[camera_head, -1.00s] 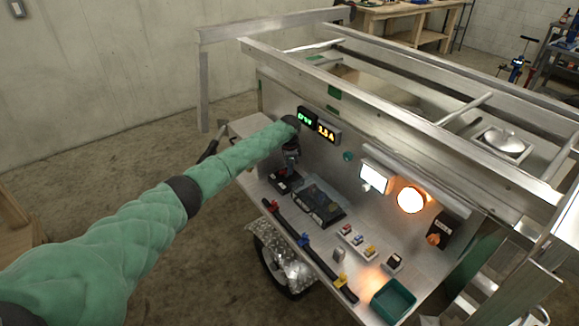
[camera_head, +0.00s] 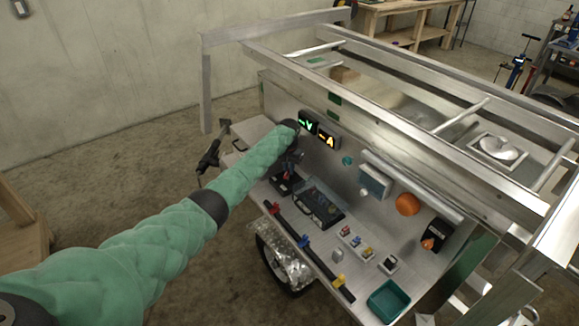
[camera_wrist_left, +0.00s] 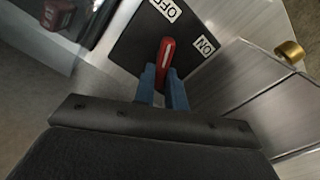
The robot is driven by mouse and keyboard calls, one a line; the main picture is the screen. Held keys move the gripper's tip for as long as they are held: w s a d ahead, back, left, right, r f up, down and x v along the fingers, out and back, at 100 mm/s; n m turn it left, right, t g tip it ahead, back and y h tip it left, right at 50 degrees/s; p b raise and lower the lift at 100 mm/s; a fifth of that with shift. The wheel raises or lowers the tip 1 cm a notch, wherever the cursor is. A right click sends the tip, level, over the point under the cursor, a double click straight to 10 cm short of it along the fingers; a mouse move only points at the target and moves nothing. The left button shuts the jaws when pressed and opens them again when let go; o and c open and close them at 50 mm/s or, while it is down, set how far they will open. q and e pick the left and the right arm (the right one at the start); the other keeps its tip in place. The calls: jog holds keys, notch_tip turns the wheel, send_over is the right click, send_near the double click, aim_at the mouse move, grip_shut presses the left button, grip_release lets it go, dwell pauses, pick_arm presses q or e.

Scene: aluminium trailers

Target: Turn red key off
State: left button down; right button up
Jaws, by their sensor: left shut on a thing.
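The red key (camera_wrist_left: 166,55) stands on a black plate (camera_wrist_left: 140,45) marked OFF and ON in the left wrist view. Its upper end points nearer to the OFF label (camera_wrist_left: 165,8) than to the ON label (camera_wrist_left: 206,46). My left gripper (camera_wrist_left: 163,85) has its blue fingers shut on the key's near end. In the head view my left gripper (camera_head: 290,163) is at the black switch base (camera_head: 285,185) on the panel shelf, largely hidden by my wrist. My right gripper is in neither view.
Two displays (camera_head: 316,130) show "-V" and "-A". The white lamp (camera_head: 375,181) and orange lamp (camera_head: 408,204) are unlit. A clear-lidded box (camera_head: 319,203), red, blue and yellow clamps and a green tray (camera_head: 388,300) share the shelf. The trailer frame rises behind.

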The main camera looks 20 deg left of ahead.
pick_arm(q)
jog(key=shift+w+a+r+n+p, duration=0.1)
jog(key=shift+n+p, duration=0.25)
jog(key=shift+n, duration=0.45)
jog(key=shift+a+r+n+p, duration=0.1)
jog(key=shift+n+p, duration=0.2)
jog(key=shift+n, duration=0.5)
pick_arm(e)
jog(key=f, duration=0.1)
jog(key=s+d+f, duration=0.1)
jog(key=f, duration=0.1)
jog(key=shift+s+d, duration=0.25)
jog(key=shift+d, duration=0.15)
pick_arm(q)
jog(key=c, duration=1.4)
grip_release()
jog(key=shift+f, duration=0.15)
jog(key=shift+c, duration=0.2)
